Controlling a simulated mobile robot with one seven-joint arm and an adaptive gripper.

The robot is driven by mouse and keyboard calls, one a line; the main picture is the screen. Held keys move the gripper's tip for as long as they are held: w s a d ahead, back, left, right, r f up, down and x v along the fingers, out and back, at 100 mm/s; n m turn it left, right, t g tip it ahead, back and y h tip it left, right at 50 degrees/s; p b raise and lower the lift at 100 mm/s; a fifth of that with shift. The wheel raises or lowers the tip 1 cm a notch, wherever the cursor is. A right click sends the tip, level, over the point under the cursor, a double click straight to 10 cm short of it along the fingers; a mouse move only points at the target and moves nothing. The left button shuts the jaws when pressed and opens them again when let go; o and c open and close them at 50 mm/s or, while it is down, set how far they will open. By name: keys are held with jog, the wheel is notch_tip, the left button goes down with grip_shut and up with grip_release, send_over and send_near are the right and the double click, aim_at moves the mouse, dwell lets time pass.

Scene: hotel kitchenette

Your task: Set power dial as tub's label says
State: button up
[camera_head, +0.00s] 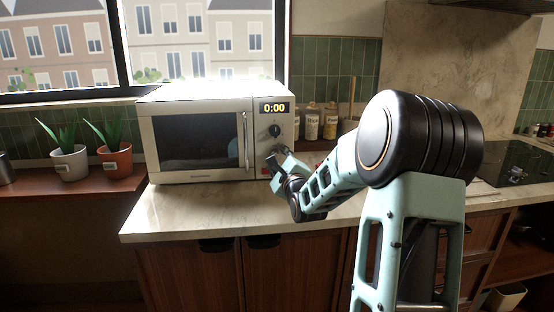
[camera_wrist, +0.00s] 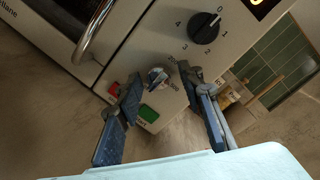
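The microwave (camera_head: 196,135) stands on the counter with its door shut and its display (camera_head: 273,107) reading 0:00. The upper black dial (camera_wrist: 203,27) has numbers around it. The lower dial (camera_wrist: 157,77) has a light face and a printed scale, mostly too blurred to read. A red button (camera_wrist: 114,90) and a green button (camera_wrist: 148,113) sit below it. My gripper (camera_wrist: 160,75) is open, its fingers on either side of the lower dial; I cannot tell whether they touch it. In the head view my gripper (camera_head: 275,164) hides that dial. I cannot identify the tub or its label.
Several labelled jars (camera_head: 312,123) and a utensil pot (camera_head: 349,124) stand right of the microwave. Two potted plants (camera_head: 68,160) stand at left. A cooktop (camera_head: 510,165) is at right. The counter (camera_head: 185,208) before the microwave is clear. The door handle (camera_wrist: 95,30) is left of the panel.

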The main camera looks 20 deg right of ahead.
jog(key=shift+s+f, duration=0.1)
jog(key=s+a, duration=0.2)
jog(key=s, duration=0.9)
jog(key=shift+s, duration=0.35)
